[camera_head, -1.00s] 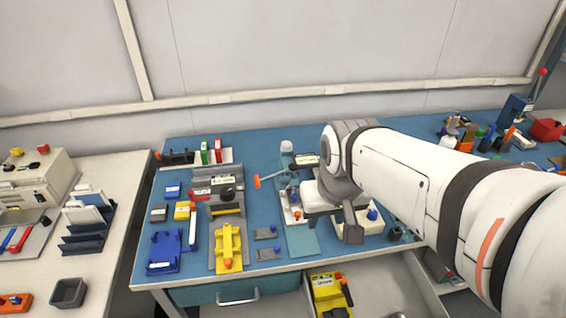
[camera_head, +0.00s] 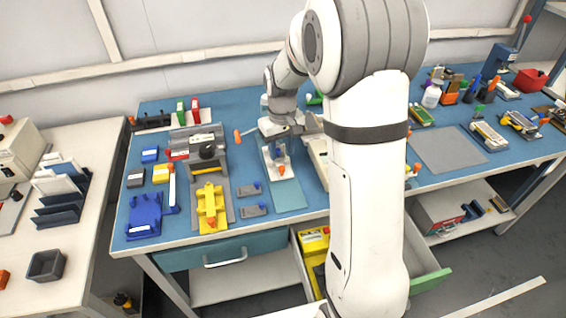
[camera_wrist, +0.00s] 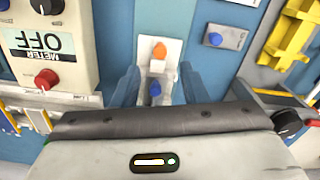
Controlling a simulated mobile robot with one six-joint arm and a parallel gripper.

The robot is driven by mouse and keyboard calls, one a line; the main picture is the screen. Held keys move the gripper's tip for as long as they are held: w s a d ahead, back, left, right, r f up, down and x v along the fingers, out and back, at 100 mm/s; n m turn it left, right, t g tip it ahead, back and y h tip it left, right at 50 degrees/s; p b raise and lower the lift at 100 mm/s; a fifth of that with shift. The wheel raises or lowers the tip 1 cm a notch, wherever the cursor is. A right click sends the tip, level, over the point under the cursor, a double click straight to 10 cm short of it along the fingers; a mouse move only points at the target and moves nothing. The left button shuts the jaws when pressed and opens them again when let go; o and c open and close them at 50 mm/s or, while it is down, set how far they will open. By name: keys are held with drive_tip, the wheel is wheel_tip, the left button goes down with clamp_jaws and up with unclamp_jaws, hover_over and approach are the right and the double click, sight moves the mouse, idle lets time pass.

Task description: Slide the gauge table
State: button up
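What looks like the gauge table is a small white plate (camera_head: 290,171) with an orange knob (camera_head: 281,170) and a blue knob (camera_head: 281,152), on a pale teal strip (camera_head: 290,196) of the bench. In the wrist view the white plate (camera_wrist: 171,49) carries the orange knob (camera_wrist: 159,51) and the blue knob (camera_wrist: 155,89). My gripper (camera_wrist: 159,72) has its two dark blue fingers apart, one on each side of the plate's knobs. Nothing is seen gripped, and contact cannot be told. In the head view its fingers are not clear.
A meter box (camera_wrist: 52,78) marked OFF, with a red button, stands close beside my fingers. Small grey blocks with blue knobs (camera_wrist: 226,38) and a yellow fixture (camera_head: 211,206) lie on the other side. An open drawer (camera_head: 425,262) is below the bench. A grey mat (camera_head: 448,150) is bare.

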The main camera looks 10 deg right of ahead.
sight(282, 168)
wheel_tip(282, 168, down, 6)
idle(0.4)
drive_tip(key=shift+c, duration=0.3)
clamp_jaws()
